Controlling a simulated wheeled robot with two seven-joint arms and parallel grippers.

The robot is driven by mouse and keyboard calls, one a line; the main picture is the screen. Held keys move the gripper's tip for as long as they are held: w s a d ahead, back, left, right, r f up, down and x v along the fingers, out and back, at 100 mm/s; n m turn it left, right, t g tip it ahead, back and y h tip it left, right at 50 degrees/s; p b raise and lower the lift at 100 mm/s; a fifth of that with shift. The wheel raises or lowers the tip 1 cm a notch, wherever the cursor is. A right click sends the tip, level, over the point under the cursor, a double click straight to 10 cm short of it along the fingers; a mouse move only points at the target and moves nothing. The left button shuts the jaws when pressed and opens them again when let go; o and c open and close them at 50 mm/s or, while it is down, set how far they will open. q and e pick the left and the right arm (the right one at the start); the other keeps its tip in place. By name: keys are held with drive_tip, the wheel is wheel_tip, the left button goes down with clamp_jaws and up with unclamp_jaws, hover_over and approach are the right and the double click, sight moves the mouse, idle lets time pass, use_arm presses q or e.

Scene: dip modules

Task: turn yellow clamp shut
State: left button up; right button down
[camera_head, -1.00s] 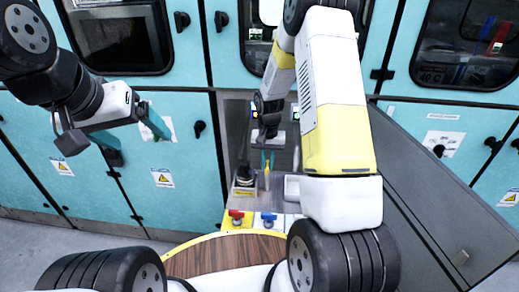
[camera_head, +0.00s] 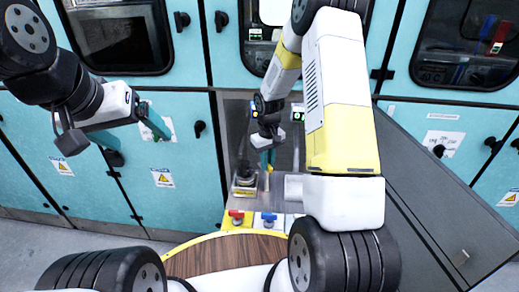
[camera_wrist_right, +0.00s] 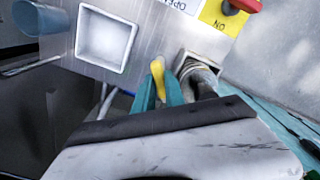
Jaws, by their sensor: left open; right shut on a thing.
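The yellow clamp (camera_wrist_right: 158,72) shows in the right wrist view as a small yellow handle between two teal fingertips. In the head view only a small bit of yellow (camera_head: 269,170) shows at the fingertips. My right gripper (camera_head: 267,159) reaches down over the metal panel and is shut on the clamp. In the wrist view its teal fingers (camera_wrist_right: 160,88) grip the handle from both sides, and the clamp's lower part is hidden. My left gripper (camera_head: 132,132) is open and empty, away at the left in front of the teal cabinets.
A red knob (camera_head: 236,214) on a yellow plate and a blue knob (camera_head: 268,217) stand at the panel's near edge. A dark cylindrical fitting (camera_head: 245,178) stands left of the clamp. A white square recess (camera_wrist_right: 104,42) lies beside it. Teal cabinets (camera_head: 70,150) line the back.

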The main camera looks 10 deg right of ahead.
drive_tip(key=n, duration=0.5)
drive_tip(key=shift+n, duration=0.3)
drive_tip(key=n, duration=0.5)
drive_tip(key=shift+n, duration=0.3)
drive_tip(key=c, duration=1.4)
unclamp_jaws()
drive_tip(key=shift+r, duration=0.1)
wheel_tip(320, 180, up, 8)
drive_tip(key=shift+f, duration=0.2)
